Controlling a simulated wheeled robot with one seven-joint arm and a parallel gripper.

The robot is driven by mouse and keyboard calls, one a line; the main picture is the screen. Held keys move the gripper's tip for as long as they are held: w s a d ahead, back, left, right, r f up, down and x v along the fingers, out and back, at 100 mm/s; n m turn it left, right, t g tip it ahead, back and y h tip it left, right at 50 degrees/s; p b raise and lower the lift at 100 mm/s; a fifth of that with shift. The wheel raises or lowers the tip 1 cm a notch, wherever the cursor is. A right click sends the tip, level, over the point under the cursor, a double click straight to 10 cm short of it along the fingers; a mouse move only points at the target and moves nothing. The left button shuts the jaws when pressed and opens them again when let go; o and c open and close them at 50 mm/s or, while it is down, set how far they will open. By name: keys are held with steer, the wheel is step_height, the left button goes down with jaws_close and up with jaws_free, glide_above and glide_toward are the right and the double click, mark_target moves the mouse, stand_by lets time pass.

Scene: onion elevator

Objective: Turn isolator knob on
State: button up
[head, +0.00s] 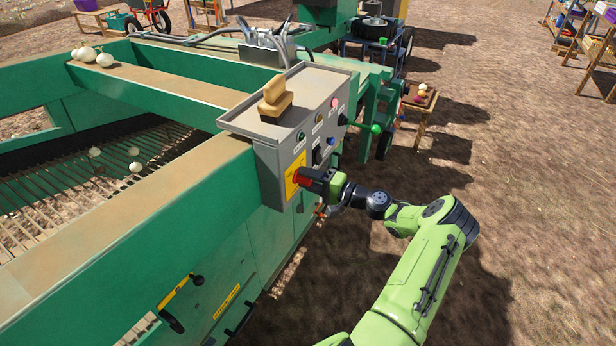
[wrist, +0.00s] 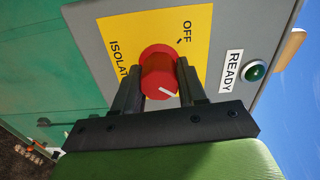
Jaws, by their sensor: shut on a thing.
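The isolator knob (wrist: 158,75) is red and round with a white pointer line. It sits on a yellow plate (wrist: 200,22) marked ISOLATOR and OFF in the wrist view. The pointer line faces the lower right of that view, not the OFF word at the top. My gripper (wrist: 157,80) is shut on the knob, one black finger on each side. In the head view my gripper (head: 307,179) reaches the front face of the grey control box (head: 269,165) from the right. Part of the red knob shows at its tip. The yellow plate (head: 291,183) is partly covered.
A green READY lamp (wrist: 255,70) is beside the plate. A brush-like wooden block (head: 273,103) rests on the box. A green-knobbed lever (head: 376,128) sticks out at the box's right. A green machine frame (head: 170,245) fills the left. Open dirt lies right.

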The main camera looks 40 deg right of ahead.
steer(key=shift+d+r+m, duration=0.15)
steer(key=shift+r+m, duration=0.05)
steer(key=shift+m, duration=0.3)
steer(key=o, duration=1)
steer(key=shift+f, duration=0.15)
steer(key=p+v, duration=0.1)
steer(key=v, duration=1.4)
steer(key=shift+s, duration=0.4)
